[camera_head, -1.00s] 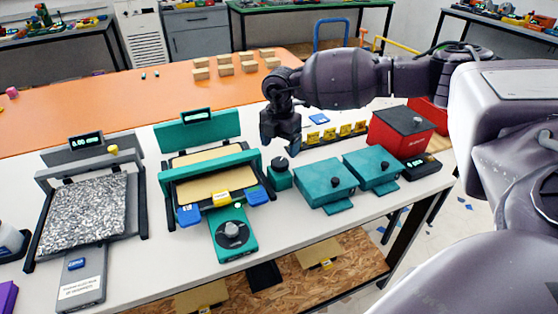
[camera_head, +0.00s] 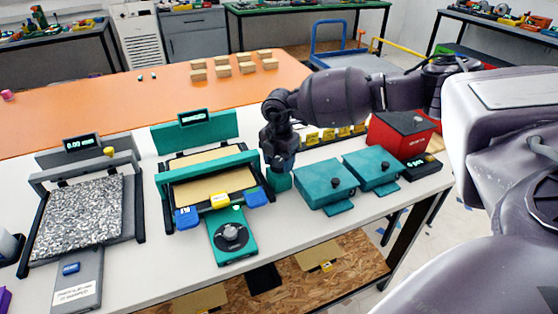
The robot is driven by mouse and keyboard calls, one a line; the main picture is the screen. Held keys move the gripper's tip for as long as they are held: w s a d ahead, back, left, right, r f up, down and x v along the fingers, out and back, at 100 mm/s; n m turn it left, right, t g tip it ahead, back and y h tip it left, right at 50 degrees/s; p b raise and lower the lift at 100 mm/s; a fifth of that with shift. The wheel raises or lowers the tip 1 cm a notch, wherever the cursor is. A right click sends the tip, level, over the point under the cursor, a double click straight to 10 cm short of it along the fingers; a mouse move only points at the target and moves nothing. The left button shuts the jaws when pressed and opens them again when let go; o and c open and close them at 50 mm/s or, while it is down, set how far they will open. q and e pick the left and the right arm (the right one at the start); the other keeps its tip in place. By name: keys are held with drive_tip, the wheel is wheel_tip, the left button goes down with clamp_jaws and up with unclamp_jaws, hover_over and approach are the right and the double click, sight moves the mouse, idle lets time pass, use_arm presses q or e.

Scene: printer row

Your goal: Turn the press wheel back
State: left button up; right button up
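A dark round wheel (camera_head: 231,236) sits on the teal control box (camera_head: 237,258) at the front of the teal press (camera_head: 245,160). I cannot tell for certain whether this is the press wheel. A small teal block (camera_head: 279,183) stands at the press's right side; its black knob is now hidden behind my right gripper. My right gripper (camera_head: 280,165) points down at this block, with its fingertips at or just above the block's top. I cannot tell whether it touches or grips the knob. My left gripper is out of view.
Yellow blocks (camera_head: 328,136) are behind. A grey press (camera_head: 80,215) with a speckled bed stands at left. The white table's front strip is partly free.

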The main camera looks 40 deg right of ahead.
drive_tip(key=shift+c, duration=1.3)
